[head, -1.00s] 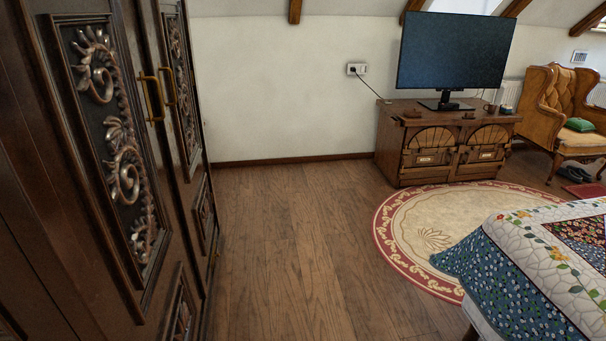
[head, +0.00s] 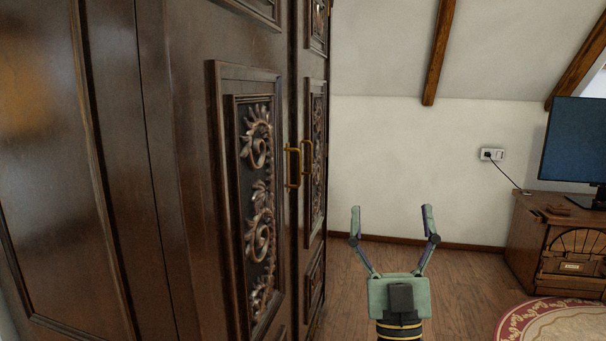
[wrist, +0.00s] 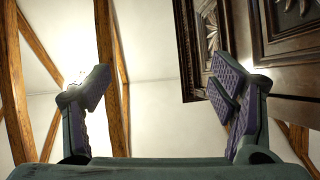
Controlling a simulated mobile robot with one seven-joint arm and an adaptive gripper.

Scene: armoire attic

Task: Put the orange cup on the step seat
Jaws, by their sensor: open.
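My gripper (head: 392,222) is open and empty in the head view, raised in front of the wooden floor to the right of the armoire. Its two fingers stand apart and point up in the picture. In the wrist view the open fingers (wrist: 165,85) show with only wall, beams and armoire beyond them. No orange cup and no step seat can be made out in either current view.
A dark carved armoire (head: 180,150) with brass handles (head: 293,167) fills the left, its doors shut. A wooden TV cabinet (head: 530,240) with a television (head: 575,150) stands at right, near a round rug (head: 560,325). Bare floor (head: 455,285) lies between.

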